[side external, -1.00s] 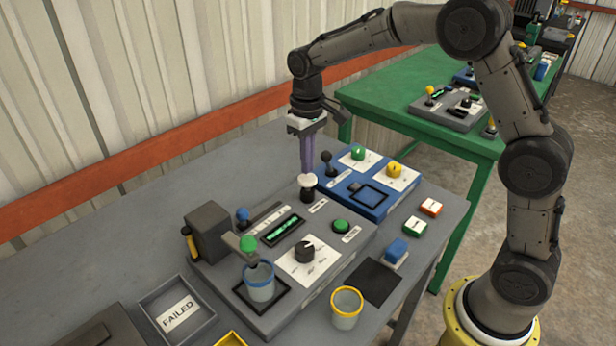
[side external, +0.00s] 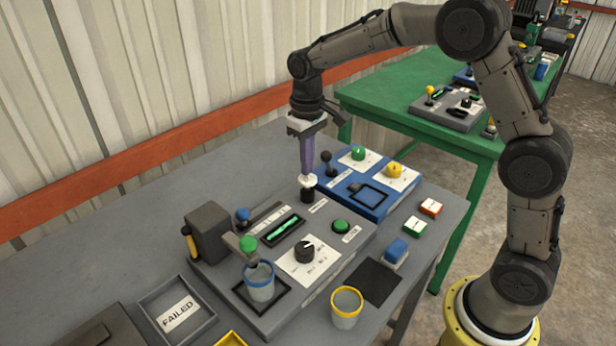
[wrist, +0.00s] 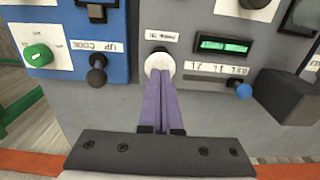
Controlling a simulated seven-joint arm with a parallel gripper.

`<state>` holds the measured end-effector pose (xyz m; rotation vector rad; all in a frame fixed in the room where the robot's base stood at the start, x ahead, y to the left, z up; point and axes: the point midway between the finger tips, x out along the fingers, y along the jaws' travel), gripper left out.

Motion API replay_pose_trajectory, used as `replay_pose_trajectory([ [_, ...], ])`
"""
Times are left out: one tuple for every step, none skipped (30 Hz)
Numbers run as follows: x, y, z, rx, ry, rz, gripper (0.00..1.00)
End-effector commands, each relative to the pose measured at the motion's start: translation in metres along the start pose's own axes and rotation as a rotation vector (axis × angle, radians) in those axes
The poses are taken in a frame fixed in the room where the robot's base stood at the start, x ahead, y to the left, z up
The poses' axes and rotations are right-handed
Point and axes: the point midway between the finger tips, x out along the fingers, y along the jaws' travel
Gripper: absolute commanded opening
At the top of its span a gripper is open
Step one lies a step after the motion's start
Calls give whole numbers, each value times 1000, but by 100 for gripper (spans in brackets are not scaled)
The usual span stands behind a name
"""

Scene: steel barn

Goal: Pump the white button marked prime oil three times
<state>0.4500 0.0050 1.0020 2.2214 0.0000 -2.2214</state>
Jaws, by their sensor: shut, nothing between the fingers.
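The white button (side external: 308,181) is a round cap on a black base at the back right corner of the grey console (side external: 225,270). It also shows in the wrist view (wrist: 159,63), directly at my fingertips. My gripper (side external: 307,172) points down with its purple fingers shut and empty. The fingertips are on or just over the top of the white button; exact contact is hard to tell. A small label (wrist: 162,36) sits beside the button in the wrist view, too small to read.
The blue console (side external: 365,190) with a black lever (side external: 326,158) stands close to the right of the button. A green display (side external: 286,228), a black knob (side external: 304,251), a green button (side external: 341,226) and a blue-rimmed cup (side external: 260,281) are on the grey console.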

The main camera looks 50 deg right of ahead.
Motion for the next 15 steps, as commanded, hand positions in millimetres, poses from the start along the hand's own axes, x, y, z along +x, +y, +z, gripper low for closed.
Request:
replay_pose_trajectory([
  [1, 0, 0, 0, -1, 0, 0],
  [2, 0, 0, 0, -1, 0, 0],
  [2, 0, 0, 0, 0, 0, 0],
  [3, 0, 0, 0, 0, 0, 0],
  [4, 0, 0, 0, 0, 0, 0],
  [4, 0, 0, 0, 0, 0, 0],
  [5, 0, 0, 0, 0, 0, 0],
  [5, 0, 0, 0, 0, 0, 0],
  [6, 0, 0, 0, 0, 0, 0],
  [7, 0, 0, 0, 0, 0, 0],
  [7, 0, 0, 0, 0, 0, 0],
  [8, 0, 0, 0, 0, 0, 0],
  [8, 0, 0, 0, -1, 0, 0],
  [9, 0, 0, 0, -1, 0, 0],
  [10, 0, 0, 0, -1, 0, 0],
])
